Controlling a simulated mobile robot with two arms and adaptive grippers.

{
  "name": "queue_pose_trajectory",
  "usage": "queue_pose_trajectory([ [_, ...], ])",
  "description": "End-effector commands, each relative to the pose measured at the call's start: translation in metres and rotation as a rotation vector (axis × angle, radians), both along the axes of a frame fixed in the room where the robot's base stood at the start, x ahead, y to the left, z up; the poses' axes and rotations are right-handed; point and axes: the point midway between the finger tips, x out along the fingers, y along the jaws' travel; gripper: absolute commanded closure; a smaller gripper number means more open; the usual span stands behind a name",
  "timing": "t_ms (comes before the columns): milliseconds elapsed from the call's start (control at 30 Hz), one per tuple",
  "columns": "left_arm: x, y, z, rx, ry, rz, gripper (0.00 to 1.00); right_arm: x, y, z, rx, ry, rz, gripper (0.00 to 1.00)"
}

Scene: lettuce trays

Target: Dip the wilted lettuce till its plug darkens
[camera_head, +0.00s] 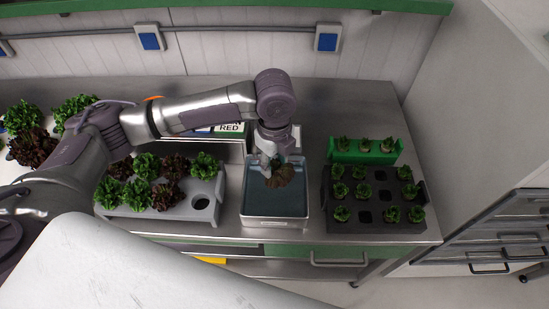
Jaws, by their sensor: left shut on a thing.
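My left gripper (272,160) reaches in from the left and points down over the metal basin (276,222), which holds bluish water (260,203). It is shut on the wilted lettuce (281,177), a brownish, drooping head. The lettuce is over the back part of the basin, inside its outline from above. Its plug is hidden under the leaves and the gripper, so I cannot tell its colour or whether it touches the water. My right gripper is not in view.
Left of the basin, a grey tray (172,212) holds green and dark red lettuces, with one empty hole at front right. Right of it, a dark tray (366,224) and a green rack (366,156) hold seedlings. A sign reading RED stands behind. More lettuces stand far left.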

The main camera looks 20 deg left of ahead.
Motion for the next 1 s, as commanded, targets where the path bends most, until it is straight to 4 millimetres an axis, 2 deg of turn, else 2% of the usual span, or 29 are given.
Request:
queue_pose_trajectory([
  [700,-0.001,0.001,-0.056,0.000,0.001,0.002,0.89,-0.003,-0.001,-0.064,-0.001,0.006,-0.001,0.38],
  [1000,-0.001,0.000,-0.082,0.000,0.002,0.003,0.89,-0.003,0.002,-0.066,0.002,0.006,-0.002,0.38],
])
